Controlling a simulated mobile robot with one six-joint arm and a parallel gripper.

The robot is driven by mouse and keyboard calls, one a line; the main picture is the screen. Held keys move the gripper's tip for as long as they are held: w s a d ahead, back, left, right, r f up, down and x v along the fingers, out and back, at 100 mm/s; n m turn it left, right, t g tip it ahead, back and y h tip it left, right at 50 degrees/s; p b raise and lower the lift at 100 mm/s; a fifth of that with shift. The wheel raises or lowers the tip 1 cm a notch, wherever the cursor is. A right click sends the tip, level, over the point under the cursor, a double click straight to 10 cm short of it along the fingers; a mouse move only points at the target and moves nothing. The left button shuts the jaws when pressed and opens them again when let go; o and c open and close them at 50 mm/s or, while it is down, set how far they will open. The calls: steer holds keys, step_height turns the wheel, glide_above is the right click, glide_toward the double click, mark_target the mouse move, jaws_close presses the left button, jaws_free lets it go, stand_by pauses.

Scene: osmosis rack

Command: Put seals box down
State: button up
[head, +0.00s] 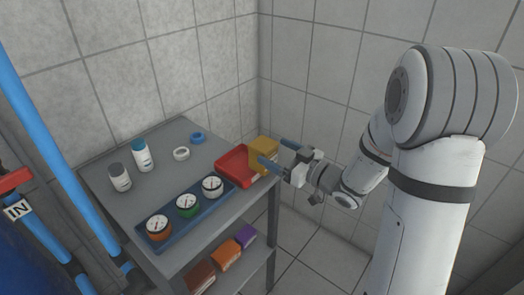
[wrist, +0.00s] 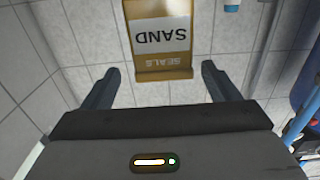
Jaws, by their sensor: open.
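The yellow seals box (head: 263,153) is at the right end of the rack's top, by the red tray (head: 226,165). I cannot tell whether it rests in the tray, on the rack top or above them. In the wrist view the box (wrist: 160,12) shows its white label, reading SAND and SEALS upside down. My gripper (head: 271,150) comes from the right with its blue-grey fingers open. In the wrist view the fingertips (wrist: 160,72) stand wide at either side of the box's near end, with a gap on each side.
The grey rack top (head: 160,205) also holds a blue tray (head: 174,233) with gauges, two white bottles (head: 142,158), a white ring (head: 181,154) and a blue ring (head: 197,137). Coloured boxes (head: 226,254) sit on the lower shelf. Tiled walls close in behind; blue pipes (head: 52,150) stand left.

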mark_target(258, 144)
steer(key=x, duration=0.7)
steer(key=shift+s+p, duration=0.15)
steer(key=shift+p, duration=0.2)
steer(key=c, duration=1.2)
